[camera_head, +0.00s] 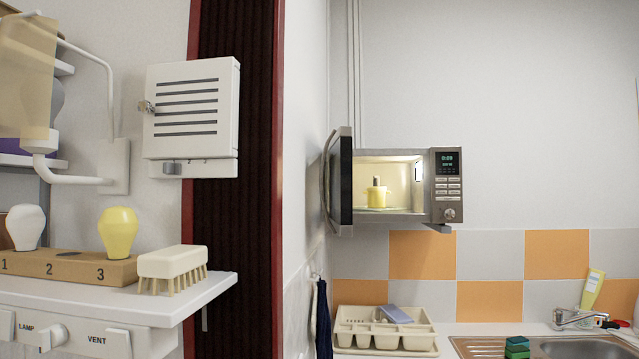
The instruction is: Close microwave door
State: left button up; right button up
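The microwave (446,190) is mounted on the wall above the tiles, its lit interior facing me. Its door (346,180) stands wide open, swung out to the left on the left side of the body, with a curved handle (325,180) along its outer edge. A yellow cup-like item (376,194) with something dark sticking up from it stands inside. The control panel with a green display is on the right. Neither of my grippers is in view.
A cutlery tray (385,338), a sink (585,347) and green sponges (517,346) are on the counter below. At left, a white shelf (190,297) holds a brush (173,262) and a numbered block (80,268) with bulbs. A wall edge is close to the door's left.

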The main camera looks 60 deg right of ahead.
aim_at(337, 205)
jog(key=j, duration=0.85)
jog(key=j+z, duration=0.55)
jog(key=z, duration=1.5)
jog(key=i+l, duration=0.25)
jog(key=l, duration=0.15)
jog(key=i+l, duration=0.25)
jog(key=l, duration=0.2)
jog(key=i+l, duration=0.25)
jog(key=l, duration=0.15)
jog(key=i+l+u, duration=0.1)
jog(key=i+l, duration=0.15)
jog(key=l, duration=0.2)
